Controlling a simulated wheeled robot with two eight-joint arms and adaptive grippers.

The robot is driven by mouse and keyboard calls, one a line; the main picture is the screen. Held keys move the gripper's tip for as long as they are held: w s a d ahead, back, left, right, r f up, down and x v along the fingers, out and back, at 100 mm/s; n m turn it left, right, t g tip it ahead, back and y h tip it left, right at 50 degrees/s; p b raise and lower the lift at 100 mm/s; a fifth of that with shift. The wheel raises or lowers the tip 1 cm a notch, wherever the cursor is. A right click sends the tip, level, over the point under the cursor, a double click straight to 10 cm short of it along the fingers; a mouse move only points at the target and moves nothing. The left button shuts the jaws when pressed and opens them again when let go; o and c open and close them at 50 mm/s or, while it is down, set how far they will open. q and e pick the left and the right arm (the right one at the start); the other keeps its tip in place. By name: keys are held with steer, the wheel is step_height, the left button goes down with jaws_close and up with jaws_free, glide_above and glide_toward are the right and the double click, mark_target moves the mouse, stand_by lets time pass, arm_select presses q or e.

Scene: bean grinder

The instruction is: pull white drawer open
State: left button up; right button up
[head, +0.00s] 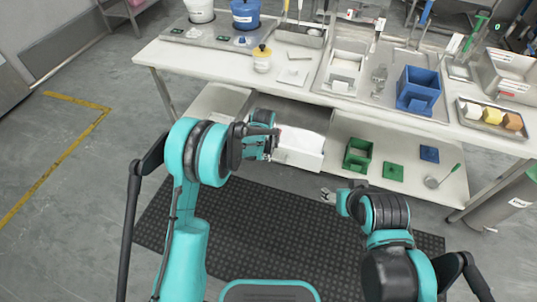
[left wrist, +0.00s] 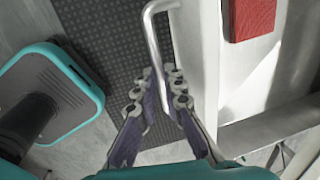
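The white drawer (head: 298,158) sits under the table and stands partly out, with its inside visible from above. In the left wrist view its pale front wall (left wrist: 207,60) runs beside a bent silver handle (left wrist: 153,40). My left gripper (head: 270,143) is at the drawer's front. In the left wrist view its fingers (left wrist: 159,75) lie on both sides of the handle bar and close in on it at their tips. My right gripper (head: 328,194) is low, apart from the drawer, mostly hidden by its arm; its fingers are too small to read.
A red block (left wrist: 252,18) lies inside the drawer. A green box (head: 358,155) and a blue piece (head: 429,153) are on the lower shelf to the right. The table (head: 215,62) above carries trays and containers. The dark floor mat (head: 290,215) before the drawer is clear.

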arm_select(q)
steer(key=shift+o, duration=0.6)
steer(key=shift+f, duration=0.1)
step_height(320, 180, up, 12)
steer(key=s, duration=0.2)
steer(key=shift+a, duration=0.35)
steer(key=s+a+r+n+t, duration=0.2)
steer(key=s+a+r+n, duration=0.45)
steer(key=s, duration=0.25)
steer(key=s+a+r+n+t, duration=0.1)
steer(key=s+a+r+n, duration=0.5)
steer(key=s+n, duration=0.25)
steer(key=s+a+f+n+t, duration=0.1)
steer(key=s+a+n+t, duration=0.1)
steer(key=s+n, duration=0.4)
steer(key=s+a, duration=0.1)
steer(key=s, duration=0.2)
steer(key=shift+f+y, duration=0.3)
steer(key=shift+f, duration=0.05)
